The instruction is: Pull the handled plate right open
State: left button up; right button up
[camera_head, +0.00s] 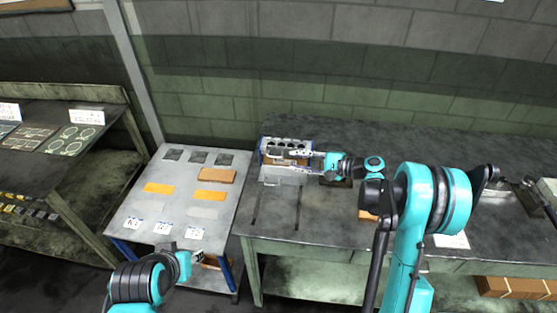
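A block with a row of dark round holes (285,145), which looks like the bolt former, stands near the back left of the right-hand workbench. A pale, partly see-through plate (284,178) lies at its front; I cannot make out its handle clearly. My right gripper (288,161) points left at the front of the block, with its two fingers spread apart. They overlap the block and plate in view, and I cannot tell if they touch. My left gripper (198,257) is low at the left, by the front of the grey table, small and partly hidden.
The grey table (226,182) holds orange and grey pieces and white labels. The workbench (270,224) has two dark slots and clear room in front of the block. My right arm covers its middle. A dark rack (70,110) stands at far left.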

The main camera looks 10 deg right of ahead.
aim_at(285, 150)
jog(key=b+x, duration=0.2)
jog(key=x, duration=0.5)
jog(key=shift+w+a+f, duration=0.1)
jog(key=shift+w+a, duration=0.2)
